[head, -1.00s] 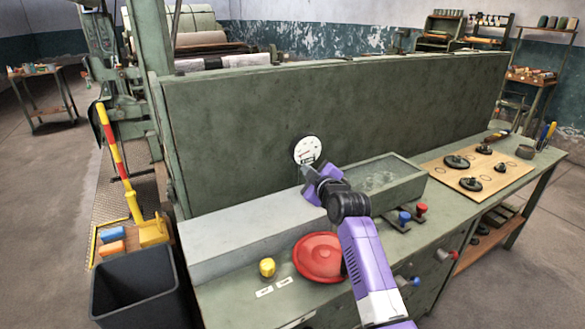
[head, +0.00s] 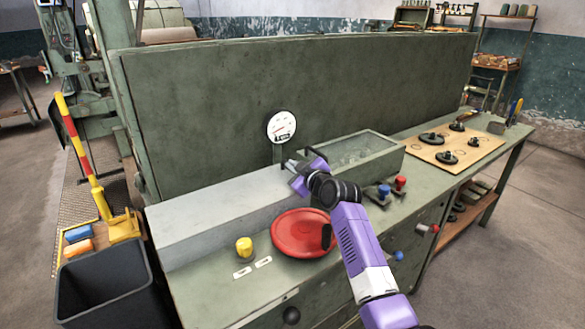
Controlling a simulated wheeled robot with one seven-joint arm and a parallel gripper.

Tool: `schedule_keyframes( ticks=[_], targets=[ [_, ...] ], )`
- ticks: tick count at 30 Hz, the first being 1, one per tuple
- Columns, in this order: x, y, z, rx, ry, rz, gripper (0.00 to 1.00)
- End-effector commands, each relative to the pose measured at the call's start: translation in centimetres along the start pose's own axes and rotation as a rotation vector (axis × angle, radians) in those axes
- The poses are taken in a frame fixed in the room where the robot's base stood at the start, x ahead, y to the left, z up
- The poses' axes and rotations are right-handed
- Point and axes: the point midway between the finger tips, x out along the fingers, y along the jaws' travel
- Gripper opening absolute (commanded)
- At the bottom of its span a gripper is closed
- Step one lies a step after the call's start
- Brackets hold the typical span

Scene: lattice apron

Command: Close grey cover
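The grey cover (head: 215,218) looks like the long, plain, light-grey top of the low housing on the left half of the bench. To its right is an open-looking or glass-topped green box (head: 355,152); I cannot tell whether glass closes it. My gripper (head: 293,172) is at the right end of the grey cover, by the box's left end and below the round gauge. Its purple body hides the junction between cover and box. I cannot tell whether it touches the cover, and its fingers are too small to read as open or shut.
A red round lid (head: 298,232) with a black handle and a yellow knob (head: 244,246) sit in front of the cover. Blue (head: 384,190) and red (head: 400,183) knobs stand right of my arm. A tall green panel (head: 300,85) rises behind. A black bin (head: 105,290) stands at left.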

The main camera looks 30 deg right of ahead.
Motion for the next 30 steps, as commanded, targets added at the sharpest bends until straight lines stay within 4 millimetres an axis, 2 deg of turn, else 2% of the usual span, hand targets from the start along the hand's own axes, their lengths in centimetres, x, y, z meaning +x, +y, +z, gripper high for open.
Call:
schedule_keyframes(
  ticks=[1, 11, 24, 30],
  targets=[
    [0.0, -0.5, 1.8, 0.004, -0.028, -0.01, 0.0],
    [-0.5, -0.4, 2.1, 0.004, -0.032, -0.008, 0.0],
    [-6.0, 0.0, 0.9, 0.001, -0.015, 0.001, 0.0],
    [-7.7, 0.0, 0.3, 0.0, -0.005, 0.001, 0.0]
  ],
)
